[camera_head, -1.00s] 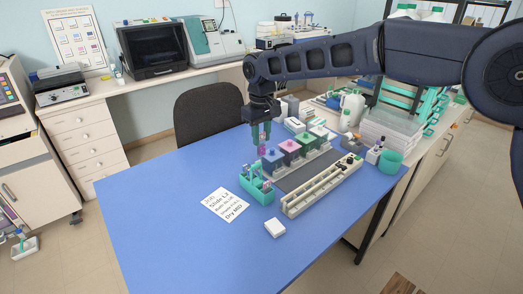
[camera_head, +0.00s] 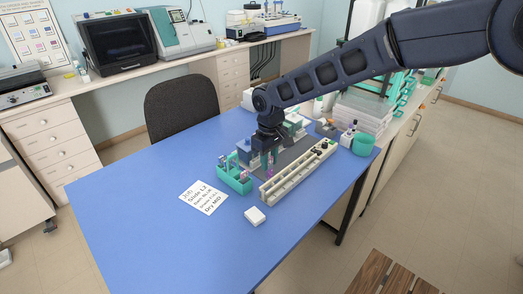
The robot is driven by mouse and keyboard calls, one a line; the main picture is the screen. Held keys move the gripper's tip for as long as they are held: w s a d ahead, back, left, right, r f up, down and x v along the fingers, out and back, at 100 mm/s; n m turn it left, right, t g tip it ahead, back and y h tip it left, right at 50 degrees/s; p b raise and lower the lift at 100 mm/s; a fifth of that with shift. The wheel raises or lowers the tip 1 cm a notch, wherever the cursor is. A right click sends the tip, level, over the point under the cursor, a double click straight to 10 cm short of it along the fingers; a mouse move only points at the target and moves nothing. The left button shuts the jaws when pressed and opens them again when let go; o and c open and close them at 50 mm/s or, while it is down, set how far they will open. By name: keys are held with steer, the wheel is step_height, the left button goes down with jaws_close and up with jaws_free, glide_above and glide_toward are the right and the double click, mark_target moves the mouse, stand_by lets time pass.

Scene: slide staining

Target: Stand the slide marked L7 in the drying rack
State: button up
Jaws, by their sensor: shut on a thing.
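My gripper (camera_head: 270,160) points down over the blue table, shut on a small slide (camera_head: 270,173) whose pink part shows below the fingers. Its marking is too small to read. The slide is just left of a long cream slotted rack (camera_head: 300,176), near its front half; I cannot tell whether they touch. The rack has dark items at its far right end. A teal holder (camera_head: 236,187) with several upright slides stands left of my gripper; their marks are not legible.
Staining jars, including a blue one (camera_head: 245,156), stand behind my gripper and are partly hidden. A written card (camera_head: 204,197) and a white block (camera_head: 255,215) lie in front. A teal cup (camera_head: 363,145) stands at right. The front left of the table (camera_head: 150,230) is clear.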

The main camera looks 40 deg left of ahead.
mark_target(269, 179)
steer(key=shift+f, duration=3.85)
steer(key=shift+f, duration=0.3)
steer(key=o, duration=1)
steer(key=shift+o, duration=0.2)
steer(key=shift+r, duration=0.1)
step_height(269, 179, up, 11)
steer(key=shift+f, duration=0.2)
